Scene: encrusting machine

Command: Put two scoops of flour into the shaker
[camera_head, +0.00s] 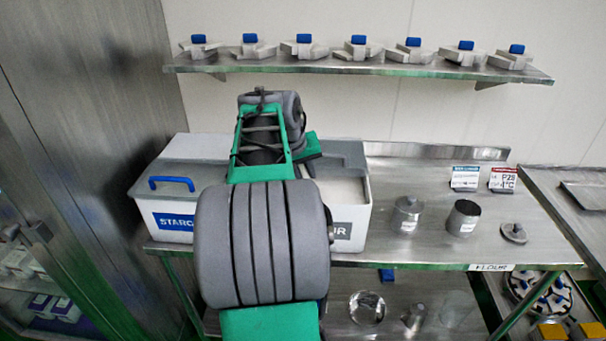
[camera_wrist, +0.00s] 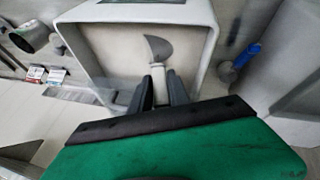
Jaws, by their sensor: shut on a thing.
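My gripper (camera_wrist: 160,88) is shut on the pale handle of a scoop (camera_wrist: 159,48). The scoop's grey metal end points into the flour bin (camera_wrist: 203,68), above or at its white contents; I cannot tell if it touches them or holds flour. In the head view my arm hides the gripper, the scoop and much of the flour bin (camera_head: 352,213). An open metal shaker (camera_head: 463,217) stands upright on the table to the right, its mouth dark. A loose lid (camera_head: 513,233) lies right of it. An open metal cup shape also shows in the wrist view (camera_wrist: 30,38).
A closed metal canister (camera_head: 405,214) stands between bin and shaker. The starch bin (camera_head: 172,222) with a blue handle (camera_head: 171,184) is left. Two small signs (camera_head: 465,178) stand behind the shaker. A shelf (camera_head: 370,67) with several blue-knobbed parts hangs above. Table (camera_head: 420,254) front is clear.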

